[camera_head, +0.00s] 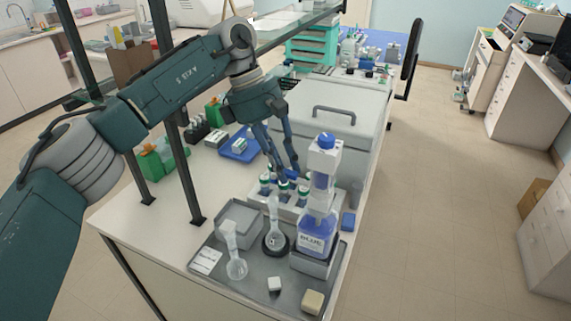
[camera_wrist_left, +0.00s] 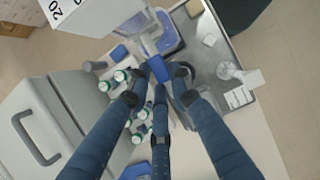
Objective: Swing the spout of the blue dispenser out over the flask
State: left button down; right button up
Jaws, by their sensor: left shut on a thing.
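The blue dispenser (camera_head: 318,226) is a bottle labelled BLUE with a white head and blue knob, upright on a grey stand. It also shows in the wrist view (camera_wrist_left: 166,34). My left gripper (camera_head: 285,172) is just behind and left of the dispenser. In the wrist view my left gripper (camera_wrist_left: 157,82) is shut around a small blue part, seemingly the spout (camera_wrist_left: 158,67). A clear flask (camera_head: 274,232) stands in a black ring just left of the dispenser; the spout does not appear over it. My right gripper is not in view.
A second clear flask (camera_head: 235,262) and a grey bin (camera_head: 240,222) share the grey tray (camera_head: 255,290). Green-capped bottles (camera_head: 265,184) stand close to my fingers. A large grey box (camera_head: 335,105) with a handle stands behind. The tray's front left has some free room.

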pick_arm(q)
jog(key=c, duration=1.6)
grip_release()
jog(key=shift+o, duration=0.6)
jog(key=shift+w, duration=0.15)
jog(key=shift+r, duration=0.1)
jog(key=v, duration=1.1)
jog(key=shift+a+r, duration=0.3)
jog(key=shift+w, duration=0.1)
jog(key=shift+f, duration=0.1)
